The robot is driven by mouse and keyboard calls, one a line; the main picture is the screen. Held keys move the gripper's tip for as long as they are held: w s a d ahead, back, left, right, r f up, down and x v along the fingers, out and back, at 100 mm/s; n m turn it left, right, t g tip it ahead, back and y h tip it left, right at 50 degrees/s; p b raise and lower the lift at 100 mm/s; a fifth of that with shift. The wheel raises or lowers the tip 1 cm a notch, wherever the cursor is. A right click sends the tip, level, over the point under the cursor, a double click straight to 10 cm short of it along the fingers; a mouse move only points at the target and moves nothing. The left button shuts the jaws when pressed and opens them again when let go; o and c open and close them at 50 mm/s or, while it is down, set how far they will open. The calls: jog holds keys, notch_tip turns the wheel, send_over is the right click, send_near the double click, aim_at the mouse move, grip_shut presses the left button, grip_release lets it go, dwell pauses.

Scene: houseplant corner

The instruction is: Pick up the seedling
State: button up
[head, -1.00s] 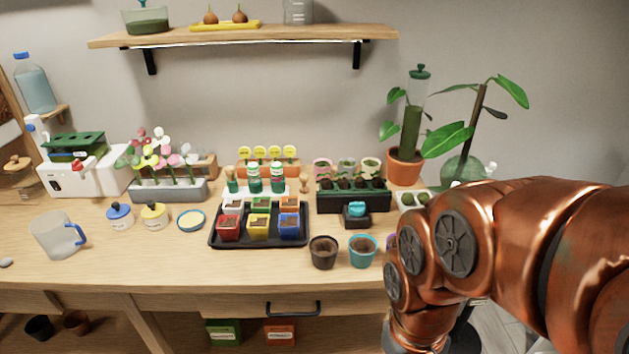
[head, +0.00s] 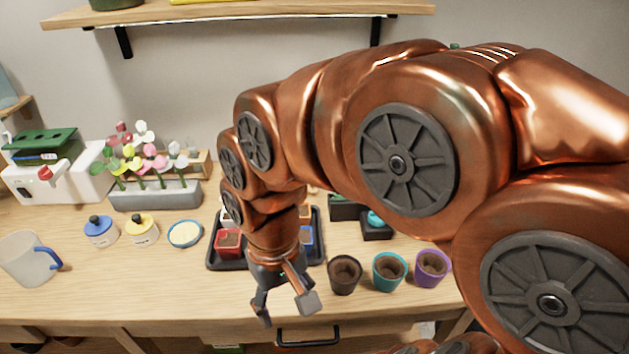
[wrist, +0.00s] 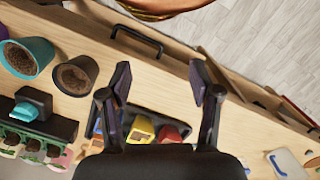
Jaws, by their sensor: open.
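My gripper (head: 285,305) is open and empty, pointing down over the front of the table near the black tray (head: 217,262). In the wrist view the two fingers (wrist: 160,80) stand apart, with the tray (wrist: 170,120) and its coloured pots below and between them. A red pot (head: 228,242) and a blue pot (head: 306,238) show beside my arm. No single seedling can be made out for sure. Small green plants in pots (wrist: 32,148) show at the lower left of the wrist view. My arm hides much of the table's back right in the head view.
Black (head: 344,274), teal (head: 389,270) and purple (head: 431,267) soil pots stand right of my gripper. A dark block with a teal piece (head: 377,224) is behind them. Paper-like flowers in a grey planter (head: 155,195), two lidded jars and a jug (head: 28,258) stand left. A shelf (head: 240,14) hangs above.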

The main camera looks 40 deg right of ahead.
jog(key=w+d+r+m+t+y, duration=0.1)
jog(key=w+d+r+m, duration=0.2)
jog(key=w+d+m, duration=0.4)
jog(key=w+d+r+m+t+y, duration=0.1)
jog(key=w+d+r+m, duration=0.25)
jog(key=w, duration=0.65)
jog(key=d+f+m, duration=0.1)
jog(key=d+m, duration=0.3)
jog(key=d, duration=0.4)
jog(key=w+d+f+m+t+p, duration=0.1)
jog(key=d+f+m, duration=0.1)
jog(key=d+m, duration=0.3)
jog(key=d+f+m, duration=0.1)
jog(key=d+m, duration=0.3)
jog(key=d, duration=0.7)
jog(key=shift+w+f, duration=0.15)
jog(key=shift+w, duration=0.2)
jog(key=shift+t, duration=0.3)
jog(key=shift+p+x, duration=1.6)
jog(key=shift+x, duration=2.1)
jog(key=shift+s+a, duration=0.15)
jog(key=shift+a, duration=0.05)
jog(key=shift+c, duration=0.2)
jog(key=c, duration=0.8)
